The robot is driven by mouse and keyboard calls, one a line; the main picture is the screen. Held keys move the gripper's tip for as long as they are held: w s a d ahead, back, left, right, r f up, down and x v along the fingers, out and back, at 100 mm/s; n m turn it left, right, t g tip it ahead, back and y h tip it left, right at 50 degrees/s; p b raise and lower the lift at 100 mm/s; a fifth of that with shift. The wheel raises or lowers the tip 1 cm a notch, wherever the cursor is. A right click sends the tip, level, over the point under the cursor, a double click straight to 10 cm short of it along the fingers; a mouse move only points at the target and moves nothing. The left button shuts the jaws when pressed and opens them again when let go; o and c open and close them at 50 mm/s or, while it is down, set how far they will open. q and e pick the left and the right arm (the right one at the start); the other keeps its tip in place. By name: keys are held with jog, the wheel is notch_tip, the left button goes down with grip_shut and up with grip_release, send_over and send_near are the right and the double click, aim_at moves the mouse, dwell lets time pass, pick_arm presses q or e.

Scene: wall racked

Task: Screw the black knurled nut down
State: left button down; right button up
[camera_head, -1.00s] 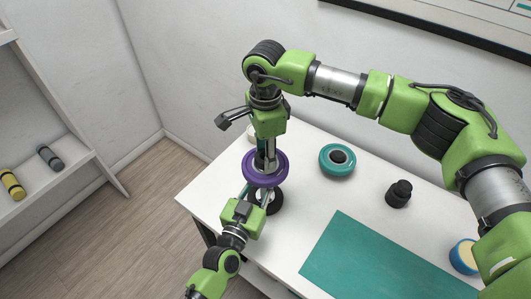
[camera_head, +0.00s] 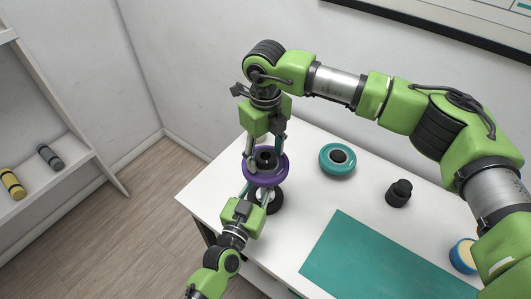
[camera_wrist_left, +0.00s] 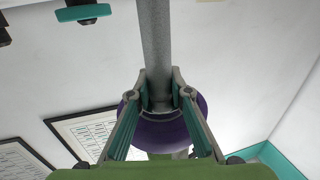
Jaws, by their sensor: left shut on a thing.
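The black knurled nut (camera_head: 266,157) sits at the centre of the purple wheel (camera_head: 279,174), near the left end of the white table. My right gripper (camera_head: 265,152) points down over it, its fingers apart on either side of the nut with a visible gap. My left gripper (camera_head: 259,190) reaches in below the purple wheel. In the left wrist view my left gripper (camera_wrist_left: 160,98) is shut around the grey post (camera_wrist_left: 155,45), next to the purple wheel (camera_wrist_left: 165,135). The black round base (camera_head: 274,203) shows partly under the wheel. The nut's thread is hidden.
A teal wheel (camera_head: 326,163) with a dark hub and a black stepped part (camera_head: 398,194) stand on the white table (camera_head: 310,205). A teal mat (camera_head: 365,262) lies in front. A blue-rimmed round part (camera_head: 463,257) is at right, partly covered by my arm. Shelves (camera_head: 60,175) stand left.

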jog(key=shift+r, duration=2.25)
jog(key=shift+c, duration=0.4)
jog(key=n, duration=0.1)
jog(key=r+n, duration=0.1)
jog(key=n, duration=0.1)
jog(key=shift+r, duration=0.25)
notch_tip(320, 180, up, 2)
jog(key=n, duration=0.4)
jog(key=shift+n, duration=0.3)
jog(key=shift+f, duration=0.1)
jog(key=shift+f, duration=3.95)
